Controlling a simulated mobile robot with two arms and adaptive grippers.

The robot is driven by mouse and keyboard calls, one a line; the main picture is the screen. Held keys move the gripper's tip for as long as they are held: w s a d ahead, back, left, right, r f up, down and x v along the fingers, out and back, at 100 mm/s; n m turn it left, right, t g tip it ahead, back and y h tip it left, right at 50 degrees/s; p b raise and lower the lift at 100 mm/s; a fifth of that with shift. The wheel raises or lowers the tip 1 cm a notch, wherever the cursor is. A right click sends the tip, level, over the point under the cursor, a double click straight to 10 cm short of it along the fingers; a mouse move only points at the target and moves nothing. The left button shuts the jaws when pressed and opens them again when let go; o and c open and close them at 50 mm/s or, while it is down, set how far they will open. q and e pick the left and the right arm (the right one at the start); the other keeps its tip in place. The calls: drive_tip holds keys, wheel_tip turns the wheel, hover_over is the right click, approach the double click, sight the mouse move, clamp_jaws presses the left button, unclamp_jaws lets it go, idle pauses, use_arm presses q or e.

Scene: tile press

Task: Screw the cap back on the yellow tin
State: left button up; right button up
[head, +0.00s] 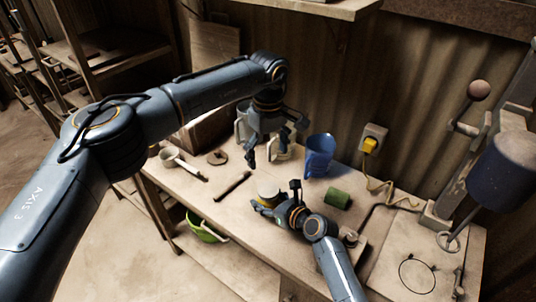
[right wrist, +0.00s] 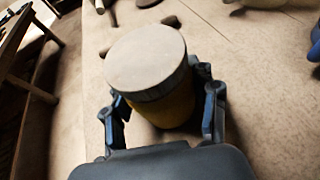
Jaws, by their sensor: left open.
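The yellow tin (right wrist: 168,108) stands upright on the bench, with a wide pale round cap (right wrist: 146,55) with a darker rim sitting on its top. In the head view the pale cap (head: 268,187) shows, with the tin's body mostly hidden. Whether the cap is threaded tight cannot be told. My right gripper (right wrist: 163,105) has its fingers on both sides of the tin's body, below the cap, and seems closed on it. My left gripper (head: 267,160) hangs above and behind the tin, fingers pointing down, open and empty.
A blue cup (head: 319,156) and a green cylinder (head: 338,198) stand right of the tin. The lever press (head: 455,205) fills the right end. A green bowl (head: 205,228) is below.

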drive_tip(key=o, duration=0.5)
drive_tip(key=v, duration=1.2)
drive_tip(key=shift+f, duration=0.1)
